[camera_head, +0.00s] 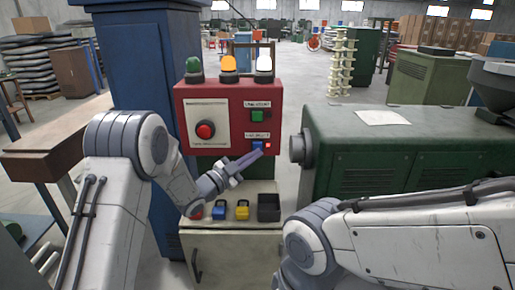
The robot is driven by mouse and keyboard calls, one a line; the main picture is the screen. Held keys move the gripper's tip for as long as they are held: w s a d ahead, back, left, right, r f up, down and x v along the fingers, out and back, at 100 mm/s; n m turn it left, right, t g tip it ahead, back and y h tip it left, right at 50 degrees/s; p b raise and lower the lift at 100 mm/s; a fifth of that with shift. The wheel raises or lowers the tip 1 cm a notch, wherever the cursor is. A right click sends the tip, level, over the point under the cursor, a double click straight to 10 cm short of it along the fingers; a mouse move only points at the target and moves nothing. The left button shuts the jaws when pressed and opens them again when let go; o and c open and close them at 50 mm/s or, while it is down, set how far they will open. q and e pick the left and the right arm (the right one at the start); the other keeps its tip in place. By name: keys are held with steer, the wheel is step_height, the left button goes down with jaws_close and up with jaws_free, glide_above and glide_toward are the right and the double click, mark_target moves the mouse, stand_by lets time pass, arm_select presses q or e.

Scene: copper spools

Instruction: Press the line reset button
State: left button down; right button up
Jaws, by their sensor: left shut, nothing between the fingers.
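A red control panel (228,104) stands upright ahead of me. At its lower right is a blue button (257,145) under a small label that is too blurred to read surely, with a small lit red light (268,145) beside it. A green button (257,116) sits above, and a large red button (205,130) is on a pale plate at the left. My left gripper (259,153) is shut and empty, its tips just below and in front of the blue button. I cannot tell whether they touch it. My right gripper is out of view; only that arm shows.
Green, amber and white lamps (229,64) top the panel. Below it, a pale cabinet (250,205) carries a blue padlock (219,212), a yellow padlock (242,210) and a black bin (269,208). A green machine (400,150) stands right, a blue cabinet (135,60) left.

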arm_select(q)
steer(key=shift+w, duration=0.1)
steer(key=shift+w+b, duration=0.3)
steer(key=shift+b, duration=0.05)
steer(key=shift+w, duration=0.45)
stand_by(0.7)
steer(key=shift+s+b, duration=0.15)
steer(key=shift+b, duration=0.15)
steer(key=shift+s+b, duration=0.35)
steer(key=shift+s, duration=0.35)
